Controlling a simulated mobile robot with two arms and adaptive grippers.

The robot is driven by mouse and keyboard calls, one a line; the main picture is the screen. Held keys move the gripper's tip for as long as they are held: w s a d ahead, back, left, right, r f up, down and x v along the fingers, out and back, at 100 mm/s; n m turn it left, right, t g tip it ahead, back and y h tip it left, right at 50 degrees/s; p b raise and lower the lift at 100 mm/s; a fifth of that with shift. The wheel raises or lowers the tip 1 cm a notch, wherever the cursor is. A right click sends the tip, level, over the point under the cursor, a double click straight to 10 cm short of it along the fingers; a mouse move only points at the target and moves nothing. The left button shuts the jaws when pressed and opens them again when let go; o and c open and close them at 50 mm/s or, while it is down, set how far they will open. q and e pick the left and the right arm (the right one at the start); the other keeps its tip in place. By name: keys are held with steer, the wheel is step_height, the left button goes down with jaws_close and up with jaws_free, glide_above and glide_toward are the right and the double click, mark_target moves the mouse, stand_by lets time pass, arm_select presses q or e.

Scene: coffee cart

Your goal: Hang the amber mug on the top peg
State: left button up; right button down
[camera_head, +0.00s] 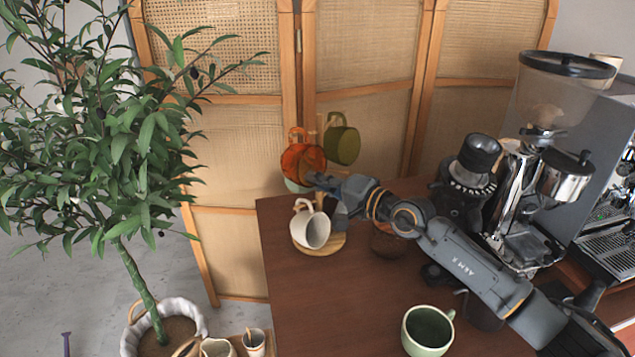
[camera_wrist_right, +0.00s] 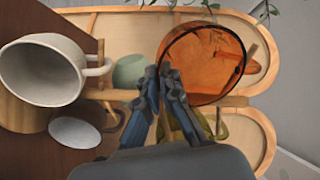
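The amber mug (camera_head: 303,160) is translucent orange and tilted beside the upper part of the wooden mug tree, whose round base (camera_head: 326,245) stands on the table. Its handle is uppermost in the head view. My right gripper (camera_head: 313,182) is at the mug's lower right edge. In the wrist view, the right fingertips (camera_wrist_right: 158,72) are close together on the rim of the amber mug (camera_wrist_right: 207,62). The tree's post (camera_wrist_right: 120,94) passes behind the fingers. The top peg is not clearly visible, and I cannot tell whether the handle is around it. My left gripper is not in view.
An olive mug (camera_head: 342,145), a white mug (camera_head: 312,228) and a partly hidden pale green mug (camera_head: 293,187) are at the tree. A green mug (camera_head: 428,330) stands at the table's front. The grinder (camera_head: 540,110) is right; a plant (camera_head: 125,150) is left.

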stand_by(0.3)
steer(key=c, duration=1.4)
jaws_free()
steer(key=shift+c, duration=0.2)
